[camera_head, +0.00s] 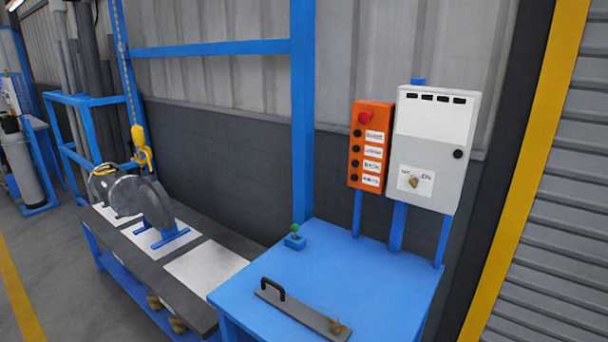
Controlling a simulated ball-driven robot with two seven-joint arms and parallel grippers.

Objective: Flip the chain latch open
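A chain (121,48) hangs down at the left. A yellow hook (142,149) hangs near its lower end; whether its latch is open or shut is too small to tell. A grey metal flanged shell (152,203) stands on the workbench below the hook. A yellow ring-shaped piece (104,169) shows at the top of the shell's left part. I cannot tell whether the hook touches the shell. Neither of my grippers is in view.
A blue table (330,262) stands in front, bearing a grey plate with a black handle (272,287) and a green-topped knob (294,231). An orange button box (370,145) and a grey control box (432,150) stand behind it. Open floor (50,262) lies left of the bench.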

